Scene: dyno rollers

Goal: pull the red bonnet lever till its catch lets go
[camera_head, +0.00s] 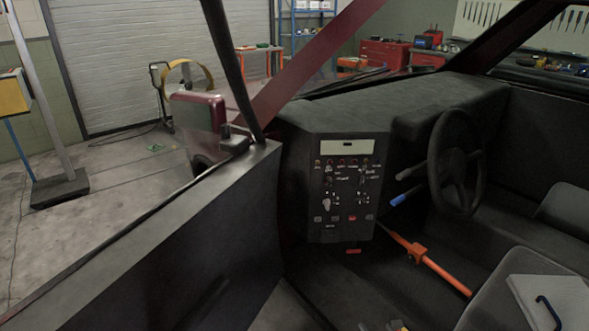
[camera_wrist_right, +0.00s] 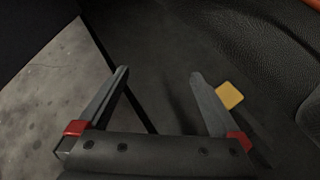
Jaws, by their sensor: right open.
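A small red lever (camera_head: 353,251), which looks like the bonnet lever, sticks out under the lower edge of the dark control panel (camera_head: 340,190) in the head view. The catch itself cannot be made out. Only a small part of my right gripper (camera_head: 385,326) shows at the bottom edge of the head view, below and apart from the lever. In the right wrist view my right gripper (camera_wrist_right: 158,73) is open, with nothing between its fingers. The lever does not show in that view. My left gripper is not in view.
An orange bar (camera_head: 430,264) slants across the footwell right of the panel, below the steering wheel (camera_head: 456,163). The door (camera_head: 190,250) stands at left. A yellow block (camera_wrist_right: 229,95) lies close by the right finger in the wrist view. Seats are at right.

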